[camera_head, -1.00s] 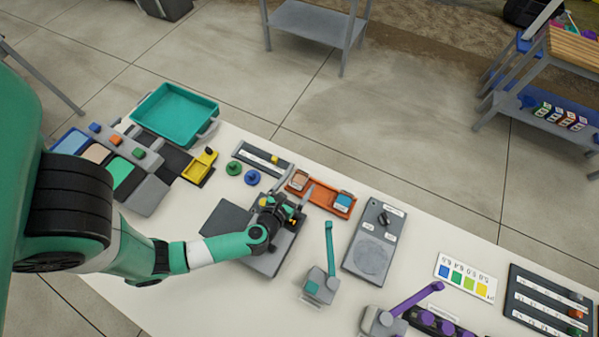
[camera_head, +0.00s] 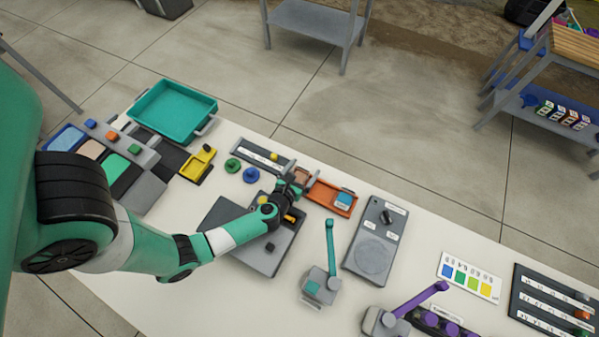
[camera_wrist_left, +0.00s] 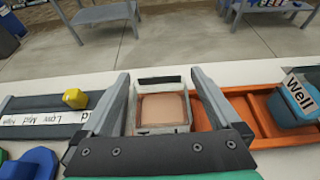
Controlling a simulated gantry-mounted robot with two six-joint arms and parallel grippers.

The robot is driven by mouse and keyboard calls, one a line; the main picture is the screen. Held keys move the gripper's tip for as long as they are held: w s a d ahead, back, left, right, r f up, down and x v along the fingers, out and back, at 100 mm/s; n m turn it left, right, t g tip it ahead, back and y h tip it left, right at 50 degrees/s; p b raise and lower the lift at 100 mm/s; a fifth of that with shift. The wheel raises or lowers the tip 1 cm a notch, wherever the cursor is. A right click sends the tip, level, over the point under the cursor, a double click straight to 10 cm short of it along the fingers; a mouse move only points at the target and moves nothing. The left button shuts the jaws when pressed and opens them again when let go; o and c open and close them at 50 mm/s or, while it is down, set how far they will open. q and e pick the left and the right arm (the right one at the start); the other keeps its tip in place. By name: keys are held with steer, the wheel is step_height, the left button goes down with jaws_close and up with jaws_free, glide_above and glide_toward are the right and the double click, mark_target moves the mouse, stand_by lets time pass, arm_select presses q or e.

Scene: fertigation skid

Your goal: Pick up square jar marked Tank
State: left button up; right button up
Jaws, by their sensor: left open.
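A square jar (camera_wrist_left: 162,109) with clear walls and tan-pink contents stands at the left end of the orange tray (camera_wrist_left: 262,122). It also shows in the head view (camera_head: 301,174), partly covered by my gripper. No Tank label can be read on it from here. My left gripper (camera_wrist_left: 163,98) is open, with one finger on each side of the jar. Gaps seem to remain between fingers and walls; contact cannot be told. In the head view, my left gripper (camera_head: 299,183) is over the tray's left end. My right gripper is not in view.
A blue jar marked Well (camera_wrist_left: 297,103) sits at the tray's right end. A dark slider panel with a yellow knob (camera_wrist_left: 75,98) lies to the left. A grey box with a dial (camera_head: 374,240) and a teal-levered device (camera_head: 321,286) stand nearby on the white table.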

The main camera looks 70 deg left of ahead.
arm_select(q)
steer(key=shift+c, duration=0.3)
steer(key=c, duration=1.5)
